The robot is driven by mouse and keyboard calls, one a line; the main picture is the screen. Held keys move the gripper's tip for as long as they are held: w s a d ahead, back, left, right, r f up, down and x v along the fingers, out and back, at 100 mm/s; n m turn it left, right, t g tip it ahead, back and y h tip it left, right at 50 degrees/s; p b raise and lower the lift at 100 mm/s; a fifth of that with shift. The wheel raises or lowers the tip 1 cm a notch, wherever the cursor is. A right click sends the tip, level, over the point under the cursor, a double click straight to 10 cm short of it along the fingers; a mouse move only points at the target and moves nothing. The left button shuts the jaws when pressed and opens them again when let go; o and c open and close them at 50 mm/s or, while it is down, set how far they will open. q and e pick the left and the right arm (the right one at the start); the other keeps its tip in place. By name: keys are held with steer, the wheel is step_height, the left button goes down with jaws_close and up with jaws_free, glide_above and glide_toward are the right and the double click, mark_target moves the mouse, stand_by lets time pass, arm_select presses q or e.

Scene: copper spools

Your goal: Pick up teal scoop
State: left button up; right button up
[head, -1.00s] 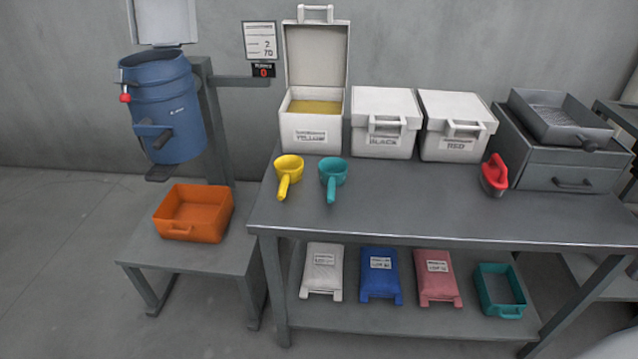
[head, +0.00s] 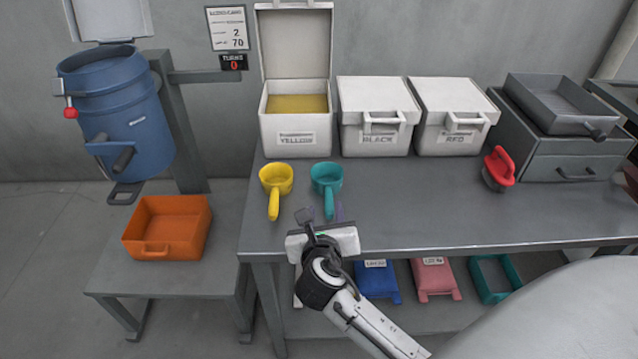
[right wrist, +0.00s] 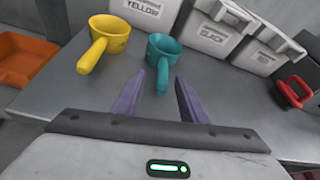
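My right gripper (head: 322,214) is just in front of the handle in the head view. In the right wrist view, the teal scoop (right wrist: 164,56) lies ahead of the fingers, and its handle end points at the gap between them. The right gripper (right wrist: 160,90) is open, its two purple fingers apart and nothing between them. My left gripper is not in view.
A yellow scoop (head: 275,182) stands close to the left of the teal one. A red-handled tool (head: 499,168) stands at right. The tabletop between is clear.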

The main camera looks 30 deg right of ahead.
mark_target(329, 200)
steer(key=shift+w+d+f, duration=0.3)
steer(key=shift+w+d, duration=0.2)
steer(key=shift+d, duration=0.25)
steer(key=shift+f+b+x, duration=0.2)
steer(key=shift+b+x, duration=0.3)
steer(key=shift+x, duration=2.65)
steer(key=shift+s, duration=0.15)
jaws_close()
